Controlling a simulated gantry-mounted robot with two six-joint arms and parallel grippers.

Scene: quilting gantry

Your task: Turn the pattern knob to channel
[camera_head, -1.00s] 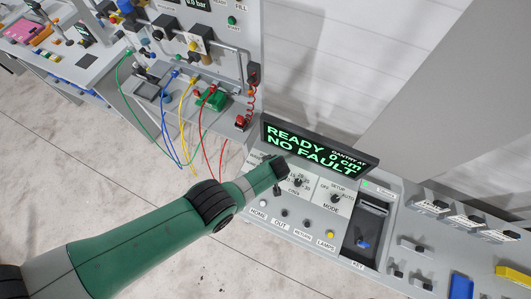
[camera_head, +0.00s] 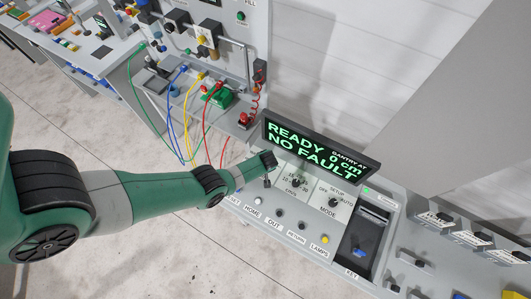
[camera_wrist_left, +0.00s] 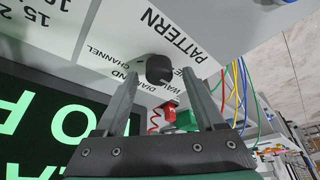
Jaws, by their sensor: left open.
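The black pattern knob (camera_wrist_left: 158,68) shows in the left wrist view on a white panel (camera_wrist_left: 112,50) printed PATTERN, CHANNEL, DIAMOND and a partly hidden third word. My left gripper (camera_wrist_left: 157,76) is open, with one finger on each side of the knob in that view. I cannot tell whether the fingers touch it or which label it points at. In the head view, my left gripper (camera_head: 267,180) is over the left end of the control panel and hides the pattern knob. My right gripper is not in view.
The display (camera_head: 318,150) reads READY, 0 cm, NO FAULT and stands just behind the gripper. A stitch-length-like dial (camera_head: 296,183) and the MODE knob (camera_head: 333,202) sit to the right. Several buttons, one yellow (camera_head: 325,240), line the front edge. Coloured cables hang at the left.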

